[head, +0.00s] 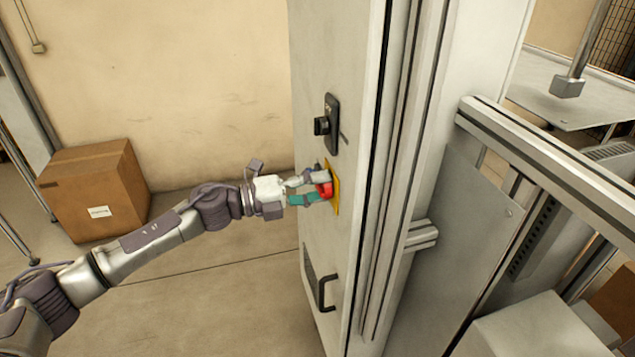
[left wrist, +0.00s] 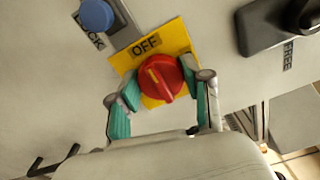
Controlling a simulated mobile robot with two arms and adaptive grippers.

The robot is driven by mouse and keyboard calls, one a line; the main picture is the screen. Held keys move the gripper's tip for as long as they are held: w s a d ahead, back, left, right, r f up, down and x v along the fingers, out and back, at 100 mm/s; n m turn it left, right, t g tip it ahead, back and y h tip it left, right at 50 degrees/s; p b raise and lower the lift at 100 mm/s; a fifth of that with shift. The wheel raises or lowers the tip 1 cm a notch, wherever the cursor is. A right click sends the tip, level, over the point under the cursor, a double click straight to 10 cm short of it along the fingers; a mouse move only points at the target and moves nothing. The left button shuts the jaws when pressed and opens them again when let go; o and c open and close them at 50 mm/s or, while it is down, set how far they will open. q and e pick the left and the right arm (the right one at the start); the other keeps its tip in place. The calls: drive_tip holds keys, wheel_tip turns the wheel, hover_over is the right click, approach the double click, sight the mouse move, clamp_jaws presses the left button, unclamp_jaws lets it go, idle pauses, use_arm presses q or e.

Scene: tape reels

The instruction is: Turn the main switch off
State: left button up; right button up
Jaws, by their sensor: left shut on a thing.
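The main switch is a red round knob (head: 325,189) on a yellow plate (head: 335,187) on the cabinet's front. In the left wrist view the red knob (left wrist: 160,77) has a pale yellow mark on it, and the yellow plate (left wrist: 176,34) reads "OFF" above the knob. The mark slants up toward the left, near the "OFF" label. My left gripper (head: 318,188) is shut on the red knob, with its teal-padded fingers (left wrist: 163,92) on either side of it. My right gripper is in neither view.
A black handle lock (head: 331,124) sits above the switch and a black pull handle (head: 325,293) below it. In the left wrist view a blue button (left wrist: 96,15) is beside the plate. A cardboard box (head: 97,190) stands by the wall. Open floor lies left of the cabinet.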

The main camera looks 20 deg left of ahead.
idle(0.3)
use_arm(q)
drive_tip(key=o, duration=1.2)
drive_tip(key=shift+c, duration=0.2)
drive_tip(key=v, duration=1.2)
